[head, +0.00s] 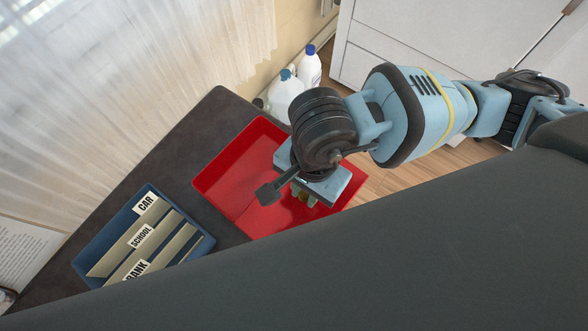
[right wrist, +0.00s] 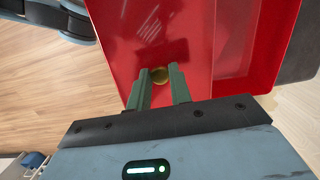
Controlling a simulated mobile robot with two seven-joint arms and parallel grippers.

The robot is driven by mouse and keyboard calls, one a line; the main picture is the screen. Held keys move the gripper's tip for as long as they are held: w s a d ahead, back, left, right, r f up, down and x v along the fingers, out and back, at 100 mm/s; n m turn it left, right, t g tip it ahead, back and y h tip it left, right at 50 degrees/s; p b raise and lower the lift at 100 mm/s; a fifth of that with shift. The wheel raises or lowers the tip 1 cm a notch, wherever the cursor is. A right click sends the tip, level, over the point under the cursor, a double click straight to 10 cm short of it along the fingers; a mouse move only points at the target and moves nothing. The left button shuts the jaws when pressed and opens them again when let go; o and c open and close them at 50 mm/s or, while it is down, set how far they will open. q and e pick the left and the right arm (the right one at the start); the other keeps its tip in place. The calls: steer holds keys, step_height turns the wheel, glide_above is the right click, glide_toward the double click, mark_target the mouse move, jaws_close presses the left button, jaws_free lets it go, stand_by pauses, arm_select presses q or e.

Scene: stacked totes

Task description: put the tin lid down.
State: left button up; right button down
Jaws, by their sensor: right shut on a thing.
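The tin lid (right wrist: 159,75) shows as a small gold round thing between the fingertips of my right gripper (right wrist: 161,76) in the right wrist view. My right gripper, also in the head view (head: 305,197), is shut on it and is over the red tote (head: 232,180). The tote's red floor shows behind the lid in the wrist view; I cannot tell how far the lid is above it. Most of the lid is hidden by the fingers in the head view. My left gripper is not in view.
The tote sits on a dark table (head: 215,115). A blue file box (head: 204,248) with labelled dividers stands to its left. White bottles (head: 285,95) stand behind the tote. Free floor shows to the right.

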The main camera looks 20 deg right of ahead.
steer(key=w+d+r+n, duration=0.1)
steer(key=w+d, duration=0.1)
steer(key=w+d+r+n, duration=0.4)
steer(key=d, duration=0.1)
steer(key=shift+w+r+h, duration=0.1)
steer(key=shift+w+h, duration=0.2)
steer(key=w+d+r+n, duration=0.3)
steer(key=d+r+n, duration=0.2)
steer(key=d+r, duration=0.1)
steer(key=shift+w+r+n+g+h, duration=0.3)
steer(key=shift+w+r+n, duration=0.05)
steer(key=shift+r+n, duration=0.1)
steer(key=shift+w+a, duration=0.1)
steer(key=shift+a, duration=0.1)
